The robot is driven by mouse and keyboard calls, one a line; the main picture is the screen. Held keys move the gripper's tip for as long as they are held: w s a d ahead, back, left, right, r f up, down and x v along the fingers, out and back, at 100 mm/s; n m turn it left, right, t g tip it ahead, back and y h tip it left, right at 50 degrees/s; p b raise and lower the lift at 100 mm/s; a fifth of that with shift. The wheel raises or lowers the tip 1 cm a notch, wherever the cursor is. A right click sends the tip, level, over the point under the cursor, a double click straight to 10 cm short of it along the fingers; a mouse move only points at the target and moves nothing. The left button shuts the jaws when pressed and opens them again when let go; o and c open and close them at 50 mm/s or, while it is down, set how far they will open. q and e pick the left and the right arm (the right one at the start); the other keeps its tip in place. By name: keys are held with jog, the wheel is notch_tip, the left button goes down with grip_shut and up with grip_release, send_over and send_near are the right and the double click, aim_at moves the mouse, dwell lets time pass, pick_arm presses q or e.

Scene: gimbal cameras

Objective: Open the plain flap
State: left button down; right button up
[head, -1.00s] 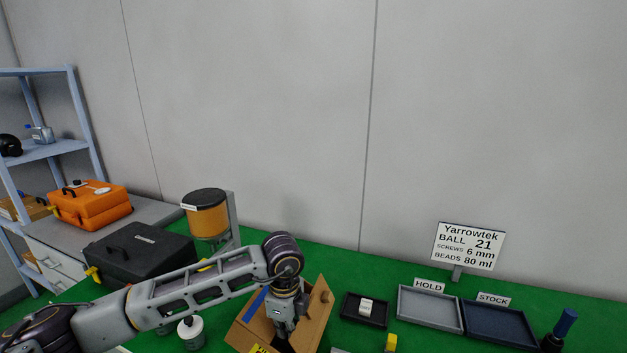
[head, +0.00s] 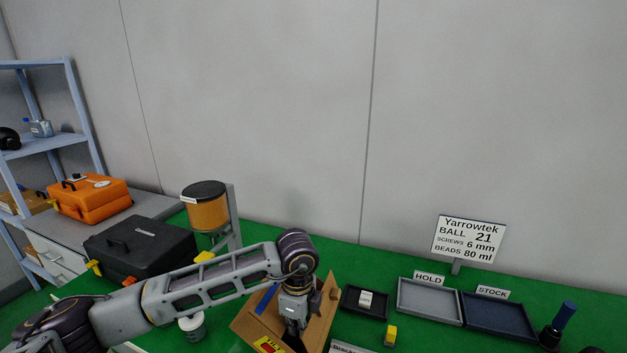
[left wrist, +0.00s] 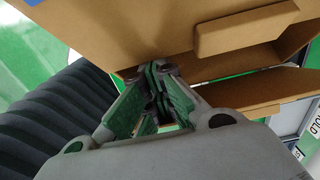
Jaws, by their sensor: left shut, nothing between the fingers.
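A brown cardboard box (head: 248,322) stands on the green bench at the bottom of the head view. A blue strip (head: 266,299) marks its left side and a yellow-red label (head: 270,346) its front. A plain cardboard panel (head: 323,313) rises at its right; I cannot tell for sure whether it is the plain flap. My left gripper (head: 294,334) points down over the box. In the left wrist view its shut, empty fingers (left wrist: 160,78) are at the edge of a cardboard panel (left wrist: 120,35); contact is unclear. A panel with a raised tab (left wrist: 245,30) is beside it. My right gripper is out of view.
A small black tray (head: 352,311), a yellow item (head: 390,335) and the grey HOLD tray (head: 428,318) are right of the box. A white jar (head: 192,327) and black case (head: 140,250) are left. An orange-filled container (head: 205,212) stands behind. Bare green bench lies between box and wall.

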pick_arm(q)
jog(key=shift+s+d+r, duration=0.1)
jog(key=shift+s+d, duration=0.15)
jog(key=shift+d, duration=0.55)
jog(key=shift+w+a+b, duration=0.2)
jog(key=shift+w+a, duration=0.05)
jog(key=shift+a, duration=0.4)
jog(key=shift+w+a+b, duration=0.2)
jog(key=shift+a, duration=0.45)
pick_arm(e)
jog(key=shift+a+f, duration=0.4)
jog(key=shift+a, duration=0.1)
pick_arm(q)
jog(key=shift+a, duration=0.15)
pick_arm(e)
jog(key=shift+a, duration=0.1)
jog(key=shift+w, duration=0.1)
